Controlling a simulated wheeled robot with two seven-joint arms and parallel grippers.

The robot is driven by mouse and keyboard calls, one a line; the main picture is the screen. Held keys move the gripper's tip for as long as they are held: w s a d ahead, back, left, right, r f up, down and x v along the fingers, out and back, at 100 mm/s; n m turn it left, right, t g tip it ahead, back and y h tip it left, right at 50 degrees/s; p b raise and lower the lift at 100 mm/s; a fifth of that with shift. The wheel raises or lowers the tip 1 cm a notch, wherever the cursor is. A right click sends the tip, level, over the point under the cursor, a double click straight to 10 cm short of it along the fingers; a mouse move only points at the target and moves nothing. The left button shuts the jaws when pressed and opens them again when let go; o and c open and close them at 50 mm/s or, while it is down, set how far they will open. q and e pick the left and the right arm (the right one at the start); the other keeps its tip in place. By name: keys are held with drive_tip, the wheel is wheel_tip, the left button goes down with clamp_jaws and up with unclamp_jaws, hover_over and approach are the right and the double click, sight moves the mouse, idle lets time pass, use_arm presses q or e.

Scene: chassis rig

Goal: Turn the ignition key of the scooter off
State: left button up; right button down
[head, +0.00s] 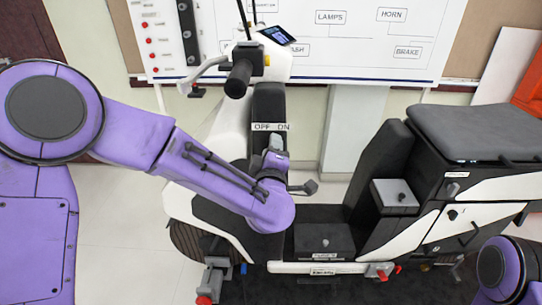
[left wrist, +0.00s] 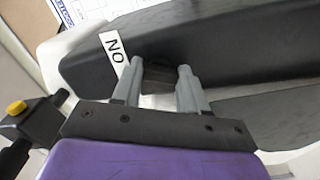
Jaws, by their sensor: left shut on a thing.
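The white and black scooter (head: 225,210) stands in front of me. An OFF/ON label (head: 271,127) is on its dark front column, and the ON end of the label (left wrist: 115,48) shows in the left wrist view. My left gripper (head: 273,160) is just below the label. In the left wrist view its grey fingers (left wrist: 158,88) are close to the dark panel, shut on a small dark piece, the ignition key (left wrist: 157,72). The key is mostly hidden, so its angle cannot be told. My right gripper is out of view.
The handlebar grip (head: 238,78) and brake lever are above my left gripper. A small dark pedal-like part (head: 311,187) sticks out right of it. The seat (head: 478,132) is at the right. A wiring board (head: 350,50) stands behind.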

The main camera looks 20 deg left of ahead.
use_arm(q)
drive_tip(key=shift+f+n+b, duration=0.1)
drive_tip(key=shift+n+b, duration=1.25)
drive_tip(key=shift+n, duration=0.85)
drive_tip(key=o, duration=1.1)
drive_tip(key=shift+c, duration=0.2)
drive_tip(key=shift+s, duration=0.1)
drive_tip(key=b+v, duration=0.2)
drive_tip(key=v, duration=0.8)
drive_tip(key=shift+s, duration=0.25)
